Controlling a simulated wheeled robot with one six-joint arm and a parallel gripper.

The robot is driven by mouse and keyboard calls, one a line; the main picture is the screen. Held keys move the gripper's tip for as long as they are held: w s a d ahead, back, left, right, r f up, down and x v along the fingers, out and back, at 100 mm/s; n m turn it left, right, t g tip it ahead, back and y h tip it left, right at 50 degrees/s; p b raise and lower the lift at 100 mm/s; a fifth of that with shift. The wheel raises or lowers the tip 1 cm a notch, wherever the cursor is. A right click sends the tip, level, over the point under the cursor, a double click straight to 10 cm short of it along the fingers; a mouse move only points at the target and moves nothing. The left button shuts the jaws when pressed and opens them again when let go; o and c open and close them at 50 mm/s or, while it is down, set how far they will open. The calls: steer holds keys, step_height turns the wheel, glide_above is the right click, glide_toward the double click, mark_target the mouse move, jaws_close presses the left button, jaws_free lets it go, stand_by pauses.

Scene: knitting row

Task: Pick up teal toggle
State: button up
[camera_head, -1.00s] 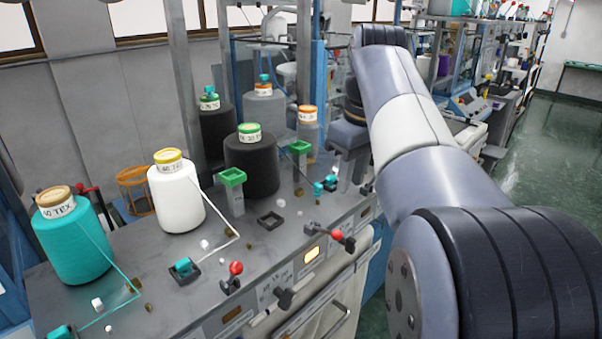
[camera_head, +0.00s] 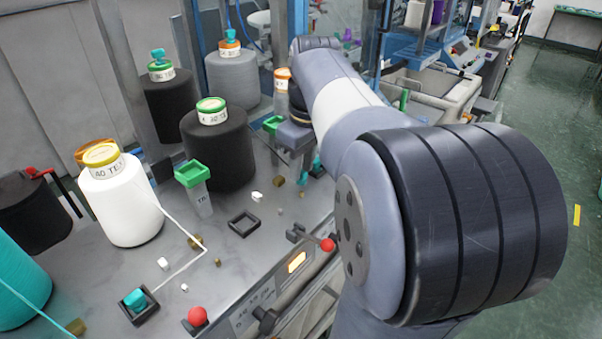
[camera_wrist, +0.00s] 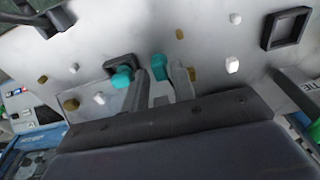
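In the wrist view, one teal toggle (camera_wrist: 158,66) shows between the fingertips of my gripper (camera_wrist: 162,82). The two grey fingers stand apart, and I cannot tell whether they touch it. A second teal piece (camera_wrist: 121,78) is just left of the left finger, by a dark square socket (camera_wrist: 112,63). In the head view, a bit of teal (camera_head: 317,165) shows beside my arm, which hides most of that spot. Another teal toggle (camera_head: 134,298) sits in a black square socket at the front left.
A white cone (camera_head: 122,205), a black cone (camera_head: 218,152) and a teal cone (camera_head: 15,290) stand on the grey machine top. A green-topped post (camera_head: 193,175), an empty square socket (camera_head: 243,223) and red-knobbed levers (camera_head: 198,316) are nearby. Small white and brown bits lie around.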

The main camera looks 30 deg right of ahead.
steer(key=shift+f, duration=0.3)
steer(key=shift+c, duration=0.4)
jaws_close()
step_height(320, 180, up, 10)
stand_by(0.4)
stand_by(0.9)
